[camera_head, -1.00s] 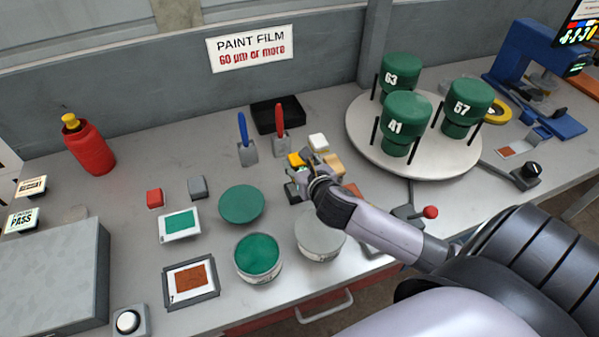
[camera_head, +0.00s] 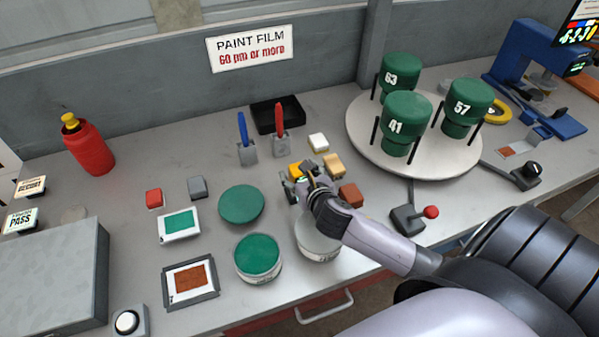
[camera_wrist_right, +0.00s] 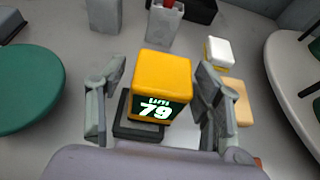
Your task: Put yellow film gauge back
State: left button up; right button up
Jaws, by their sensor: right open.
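The yellow film gauge (camera_wrist_right: 163,78) is a block whose dark face reads "79 µm". In the right wrist view it overlaps a dark square holder (camera_wrist_right: 132,128); whether it rests fully in the holder cannot be told. My right gripper (camera_wrist_right: 160,100) is open, with one finger on each side of the gauge and visible gaps between. In the head view the yellow gauge (camera_head: 296,170) is partly hidden by my right gripper (camera_head: 300,187). My left gripper is not in view.
White (camera_head: 318,143), tan (camera_head: 334,165) and brown (camera_head: 350,195) blocks lie close to the right gripper. A green disc (camera_head: 241,204) and an open paint can (camera_head: 257,256) are at its left. A turntable (camera_head: 400,168) with green cylinders stands at the right, near a red-knobbed lever (camera_head: 430,212).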

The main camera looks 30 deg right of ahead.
jog(key=shift+r, duration=0.1)
jog(key=shift+s+r, duration=0.1)
jog(key=shift+s, duration=0.05)
jog(key=shift+b+v, duration=0.5)
jog(key=shift+v, duration=5.4)
jog(key=shift+a, duration=0.1)
